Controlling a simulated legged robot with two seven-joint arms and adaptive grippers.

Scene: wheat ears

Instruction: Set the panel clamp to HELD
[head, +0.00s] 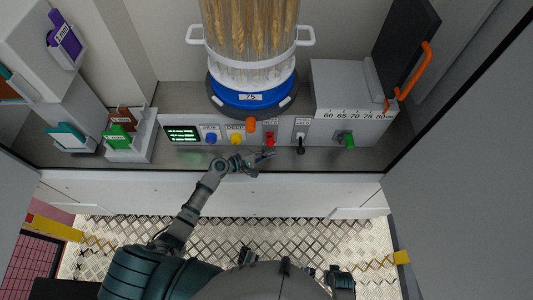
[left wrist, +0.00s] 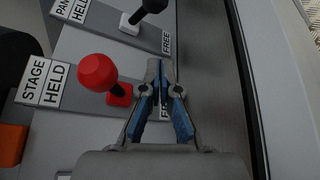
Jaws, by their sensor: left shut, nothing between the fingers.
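The panel clamp is a black-knobbed lever (head: 301,146) on the white control box; in the left wrist view its black knob (left wrist: 153,5) rises from a white base at the top edge, partly cut off. It leans towards the FREE end of its label strip. My left gripper (head: 270,154) is shut and empty in front of the box, left of this lever and near the red stage lever (head: 270,141). In the left wrist view the closed fingertips (left wrist: 160,68) point towards the panel strip, apart from the black knob.
The red stage knob (left wrist: 97,72) stands close to the left of my fingers. A glass cylinder of wheat ears (head: 250,35) stands behind. The bench's front strip (head: 340,159) is bare.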

